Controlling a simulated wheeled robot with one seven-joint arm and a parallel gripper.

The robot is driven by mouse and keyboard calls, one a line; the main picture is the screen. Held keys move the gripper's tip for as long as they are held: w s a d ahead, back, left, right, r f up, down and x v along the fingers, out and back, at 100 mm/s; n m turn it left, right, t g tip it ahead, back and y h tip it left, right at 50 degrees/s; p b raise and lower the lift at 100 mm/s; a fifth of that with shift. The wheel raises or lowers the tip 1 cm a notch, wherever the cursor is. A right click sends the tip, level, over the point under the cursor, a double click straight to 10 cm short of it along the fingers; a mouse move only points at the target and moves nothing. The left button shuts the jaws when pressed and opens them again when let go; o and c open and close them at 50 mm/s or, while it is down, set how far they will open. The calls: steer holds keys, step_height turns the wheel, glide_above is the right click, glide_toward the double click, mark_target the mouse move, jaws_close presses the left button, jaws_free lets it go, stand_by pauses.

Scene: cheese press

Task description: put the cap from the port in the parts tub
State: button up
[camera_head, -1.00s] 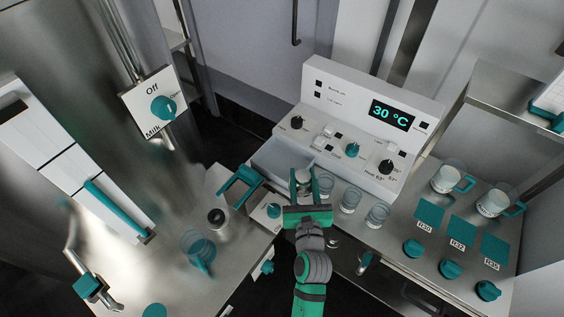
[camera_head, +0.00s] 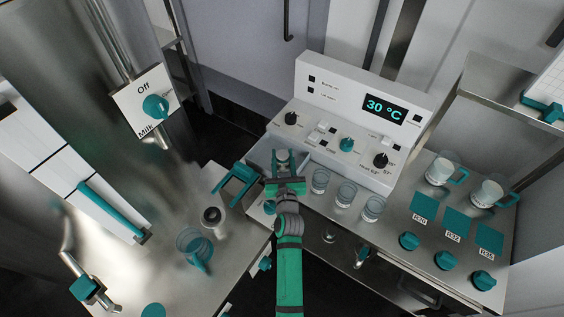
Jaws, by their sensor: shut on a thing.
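My gripper (camera_head: 283,164) is shut on a small pale cap (camera_head: 283,155), which shows between its fingertips. The gripper and cap appear over the right part of a grey open tub (camera_head: 258,157), which I take for the parts tub, in front of the control panel. Whether the cap touches the tub floor cannot be told from this view. My gripper and wrist hide part of the tub's front and right side. A dark-rimmed round fitting (camera_head: 212,216), perhaps the port, stands on the steel bench at the left; its top looks open.
A teal frame-like handle (camera_head: 236,185) stands just left of the tub. Several small glasses (camera_head: 346,193) stand close to the right of my gripper. The panel (camera_head: 350,110) rises behind. A teal-tinted jug (camera_head: 195,247) is on the left bench.

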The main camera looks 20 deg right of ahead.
mark_target(282, 164)
steer(key=shift+w+a+f, duration=0.1)
steer(key=shift+w+f, duration=0.25)
steer(key=shift+f, duration=0.15)
steer(key=shift+a+f, duration=0.1)
steer(key=shift+f, duration=0.5)
steer(key=shift+d+f, duration=0.2)
steer(key=shift+f, duration=0.5)
steer(key=shift+s+a+f, duration=0.1)
steer(key=shift+f, duration=0.45)
